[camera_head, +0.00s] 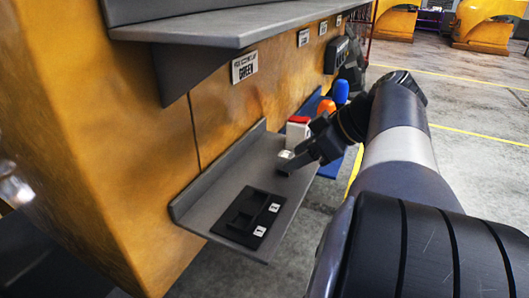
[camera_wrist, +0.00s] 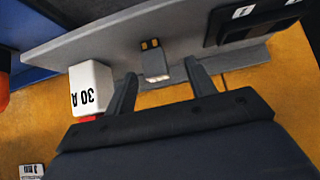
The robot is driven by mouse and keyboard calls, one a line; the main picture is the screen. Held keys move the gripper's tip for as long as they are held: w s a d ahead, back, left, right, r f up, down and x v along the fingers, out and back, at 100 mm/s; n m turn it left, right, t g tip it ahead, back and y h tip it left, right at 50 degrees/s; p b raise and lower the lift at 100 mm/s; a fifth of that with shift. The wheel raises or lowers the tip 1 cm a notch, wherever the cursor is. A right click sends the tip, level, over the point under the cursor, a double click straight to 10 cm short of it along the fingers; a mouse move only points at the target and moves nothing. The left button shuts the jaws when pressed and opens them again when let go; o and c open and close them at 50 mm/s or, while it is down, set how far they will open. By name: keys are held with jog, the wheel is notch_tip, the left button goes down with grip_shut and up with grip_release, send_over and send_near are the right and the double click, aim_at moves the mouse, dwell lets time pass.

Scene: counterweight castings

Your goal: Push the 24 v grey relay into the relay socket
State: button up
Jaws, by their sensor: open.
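The small grey relay (camera_wrist: 154,64) lies on the grey shelf, with two prongs showing at its far end in the wrist view. Its label cannot be read. It shows as a small pale block beside my gripper in the head view (camera_head: 286,155). My gripper (camera_wrist: 160,71) is open, with one finger on each side of the relay and clear gaps between. The black relay socket (camera_head: 247,214) lies on the near part of the shelf, with a recess and two white labels. Part of it shows at the upper right of the wrist view (camera_wrist: 228,32).
A white block marked "30 A" (camera_wrist: 91,86), with red on it, stands just left of my gripper. The shelf (camera_head: 205,198) has a raised back lip against the yellow casting (camera_head: 95,130). Another grey shelf (camera_head: 225,25) overhangs above. Blue (camera_head: 341,92) and orange (camera_head: 326,107) objects stand beyond.

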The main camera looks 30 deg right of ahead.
aim_at(288, 154)
jog(key=shift+w+a+f+p, duration=0.2)
jog(key=shift+w+a+p, duration=0.1)
jog(key=shift+w, duration=0.25)
jog(key=shift+w+a+f+p, duration=0.3)
jog(key=shift+w+a+f, duration=0.15)
jog(key=shift+w, duration=0.2)
jog(key=shift+w+a+f+p, duration=0.3)
jog(key=shift+w+f, duration=0.15)
jog(key=shift+w, duration=0.15)
jog(key=shift+w+a+f, duration=0.15)
jog(key=shift+w+f, duration=0.1)
jog(key=shift+f, duration=0.1)
jog(key=c, duration=1)
